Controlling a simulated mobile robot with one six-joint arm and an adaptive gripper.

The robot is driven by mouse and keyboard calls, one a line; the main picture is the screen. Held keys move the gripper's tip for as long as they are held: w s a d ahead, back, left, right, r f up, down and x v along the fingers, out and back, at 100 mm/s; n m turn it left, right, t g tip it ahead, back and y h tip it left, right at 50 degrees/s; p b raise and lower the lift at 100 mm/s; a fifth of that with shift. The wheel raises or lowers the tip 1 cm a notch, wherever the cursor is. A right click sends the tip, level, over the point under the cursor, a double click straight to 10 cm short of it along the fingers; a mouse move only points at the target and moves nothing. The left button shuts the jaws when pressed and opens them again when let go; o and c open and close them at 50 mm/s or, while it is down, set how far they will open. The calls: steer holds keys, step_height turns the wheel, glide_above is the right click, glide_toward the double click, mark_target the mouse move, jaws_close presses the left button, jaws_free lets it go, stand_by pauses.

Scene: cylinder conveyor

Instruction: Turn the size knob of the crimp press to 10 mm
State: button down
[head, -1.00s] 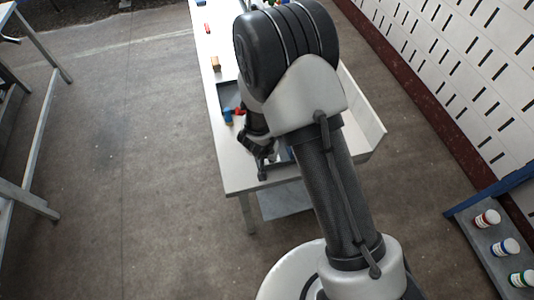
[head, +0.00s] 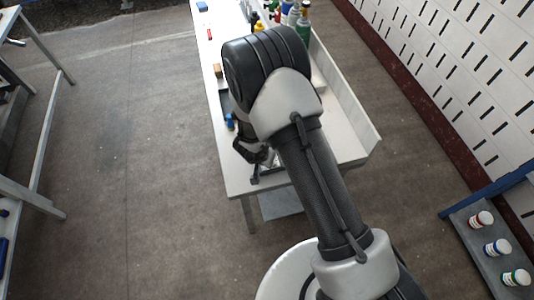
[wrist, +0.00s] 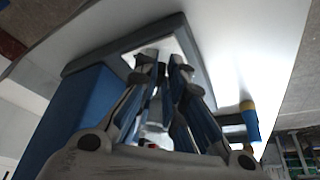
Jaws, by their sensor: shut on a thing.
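My gripper (head: 258,168) points down over the near end of the white table in the head view, under my bent arm. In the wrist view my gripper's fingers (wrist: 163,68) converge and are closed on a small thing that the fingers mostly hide. It seems to be the size knob, but its scale and setting cannot be read. A blue block-like body (wrist: 75,115), likely the crimp press, stands beside the fingers at left, by a dark grey edge. The press cannot be made out in the head view, where my arm covers that part of the table.
On the white table (head: 237,182) lie a tan block (head: 217,70) and a red piece (head: 209,34). Several bottles (head: 303,25) stand at the far right. A blue and yellow piece (wrist: 249,122) lies right of my fingers. A shelf (head: 468,232) with jars stands at right.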

steer(key=m+p, duration=0.1)
steer(key=p, duration=0.1)
steer(key=m+p, duration=0.1)
steer(key=p, duration=0.1)
steer(key=shift+a+r+g+h+p, duration=0.15)
steer(key=shift+r+g+h+p, duration=0.15)
steer(key=shift+p, duration=0.05)
steer(key=m+p, duration=0.1)
steer(key=p, duration=0.2)
steer(key=shift+w+a+f+m+h+p, duration=0.2)
steer(key=shift+f+m+h+p, duration=0.1)
steer(key=shift+m, duration=0.1)
steer(key=c, duration=1.7)
jaws_free()
steer(key=shift+r, duration=0.1)
